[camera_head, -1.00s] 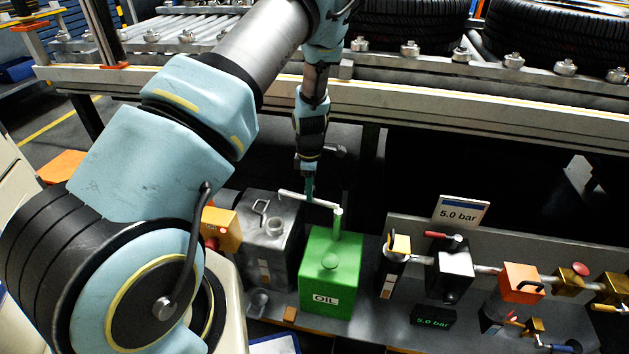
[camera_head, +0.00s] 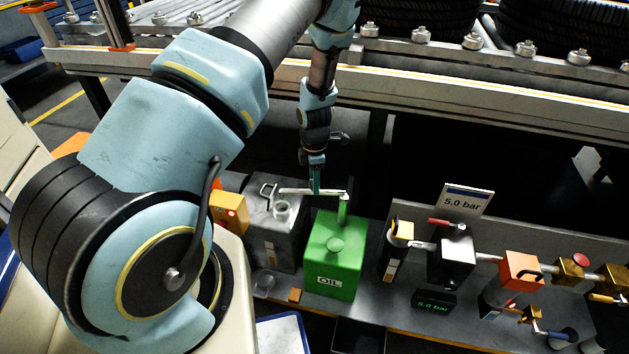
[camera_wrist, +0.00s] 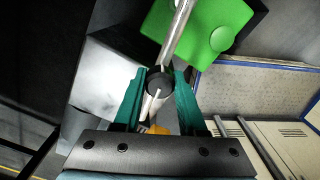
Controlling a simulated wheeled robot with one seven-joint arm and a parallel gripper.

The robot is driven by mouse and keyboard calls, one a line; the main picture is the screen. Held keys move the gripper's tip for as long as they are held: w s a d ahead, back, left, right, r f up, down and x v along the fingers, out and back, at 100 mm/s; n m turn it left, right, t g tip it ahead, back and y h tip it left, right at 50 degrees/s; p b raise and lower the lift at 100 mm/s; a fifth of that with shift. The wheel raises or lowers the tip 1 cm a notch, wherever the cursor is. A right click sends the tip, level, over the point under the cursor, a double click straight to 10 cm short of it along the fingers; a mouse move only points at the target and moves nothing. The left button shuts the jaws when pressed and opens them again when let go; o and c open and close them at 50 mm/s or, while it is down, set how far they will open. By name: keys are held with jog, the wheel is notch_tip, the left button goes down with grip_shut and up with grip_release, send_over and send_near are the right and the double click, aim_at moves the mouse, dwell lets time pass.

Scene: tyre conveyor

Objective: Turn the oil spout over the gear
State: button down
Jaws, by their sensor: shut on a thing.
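The green oil can (camera_head: 335,265), marked OIL, has a short green post with the pale metal spout (camera_head: 298,191) on top. The spout points left, and its free end is above and slightly behind the round filler neck (camera_head: 282,207) of the grey metal box (camera_head: 262,235). I cannot make out gear teeth there. My gripper (camera_head: 316,188) is shut on the spout partway along, pointing down. In the wrist view, the teal fingers of my gripper (camera_wrist: 158,100) flank the spout (camera_wrist: 178,32) at a black ring. The green can (camera_wrist: 205,25) is at the top there.
A bench to the right holds valves, an orange block (camera_head: 520,270) and a 5.0 bar sign (camera_head: 465,203). An orange-yellow box (camera_head: 229,212) stands left of the grey box. The conveyor rail (camera_head: 470,88) with tyres runs behind.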

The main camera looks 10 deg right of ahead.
jog(key=shift+c, duration=2.3)
grip_release()
notch_tip(320, 180, up, 11)
jog(key=shift+f, duration=0.1)
jog(key=s+a+r+m+p, duration=0.3)
jog(key=s+a+r+m, duration=0.2)
jog(key=a+r+m, duration=0.4)
jog(key=s+a+r+m+t+p, duration=0.1)
jog(key=s+a+r+m+p, duration=0.3)
jog(key=a+r+m, duration=0.5)
jog(key=s+a+r, duration=0.2)
jog(key=a+r, duration=0.3)
jog(key=r, duration=0.3)
jog(key=shift+s+a+m+t, duration=0.15)
jog(key=shift+m+t, duration=0.15)
jog(key=shift+m, duration=0.1)
